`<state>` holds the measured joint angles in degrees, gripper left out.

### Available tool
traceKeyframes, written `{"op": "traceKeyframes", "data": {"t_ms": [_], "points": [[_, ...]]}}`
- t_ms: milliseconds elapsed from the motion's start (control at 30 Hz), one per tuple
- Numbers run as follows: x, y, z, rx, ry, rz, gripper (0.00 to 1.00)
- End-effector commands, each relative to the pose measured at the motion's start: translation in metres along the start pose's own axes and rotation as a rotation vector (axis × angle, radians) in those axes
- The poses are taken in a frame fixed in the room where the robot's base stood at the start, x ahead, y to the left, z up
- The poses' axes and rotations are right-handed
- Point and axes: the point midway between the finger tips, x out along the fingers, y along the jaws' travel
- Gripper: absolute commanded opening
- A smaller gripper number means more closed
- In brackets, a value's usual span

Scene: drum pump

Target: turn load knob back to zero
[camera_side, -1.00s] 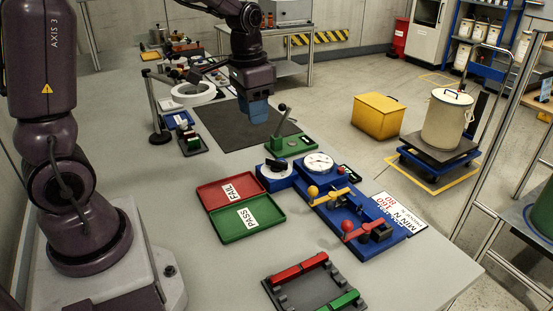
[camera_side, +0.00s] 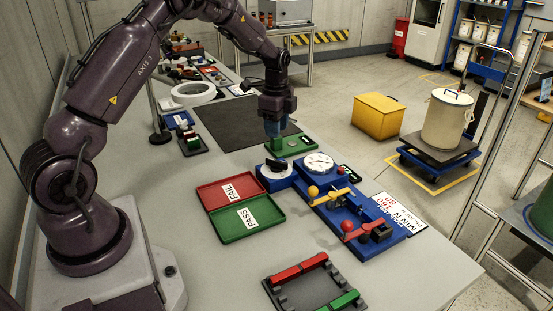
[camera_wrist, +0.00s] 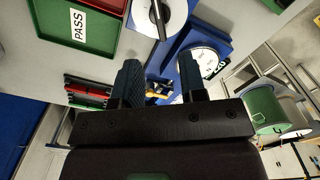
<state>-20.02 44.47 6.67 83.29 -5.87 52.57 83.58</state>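The load knob (camera_side: 275,171) is a white disc with a dark bar across it, on a blue base. It also shows at the top of the wrist view (camera_wrist: 147,16). A round white gauge (camera_side: 318,162) sits beside it to the right and shows in the wrist view (camera_wrist: 203,62). My gripper (camera_side: 273,130) points down behind and above the knob, apart from it. In the wrist view its two fingers (camera_wrist: 161,80) are spread with an empty gap between them. The pointer reading on the gauge is too small to tell.
A green base (camera_side: 292,144) lies by my gripper; its lever is mostly hidden. The red FAIL tray (camera_side: 212,194) and green PASS tray (camera_side: 268,232) lie left of the blue fixture (camera_side: 386,248). A dark rack (camera_side: 312,289) stands at the front. Grey table at front left is clear.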

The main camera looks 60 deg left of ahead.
Motion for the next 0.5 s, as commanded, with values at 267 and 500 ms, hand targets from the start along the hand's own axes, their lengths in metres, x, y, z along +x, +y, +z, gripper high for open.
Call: {"op": "traceKeyframes", "data": {"t_ms": [267, 500], "points": [[0.061, 0.001, 0.000, 0.000, -0.002, 0.005, 0.38], [0.094, 0.001, 0.000, -0.001, -0.001, 0.002, 0.38]]}}
